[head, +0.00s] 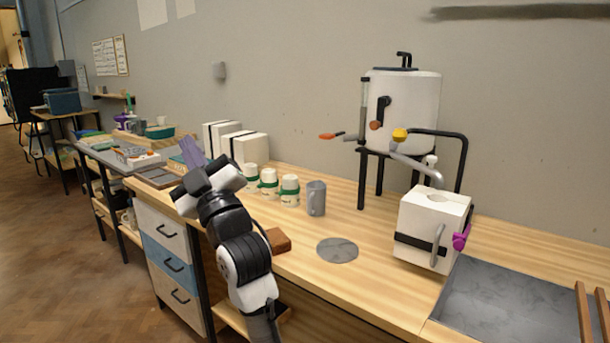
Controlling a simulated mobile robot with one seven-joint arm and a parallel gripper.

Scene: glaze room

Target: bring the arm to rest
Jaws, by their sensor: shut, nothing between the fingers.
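My arm reaches up from the bottom of the head view, bent at its joints, over the front edge of the wooden counter (375,297). My gripper (194,178) is at its upper end, in front of the counter's left part. It is shut and empty. Its fingertips are hard to make out against the arm links and the things behind.
Near the arm are a brown block (278,240), a grey mug (316,198) and several green-banded white cups (290,190). A white urn (405,105) on a stand and a white box (432,215) stand right. Drawers (168,262) are below left; open floor (60,265) lies left.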

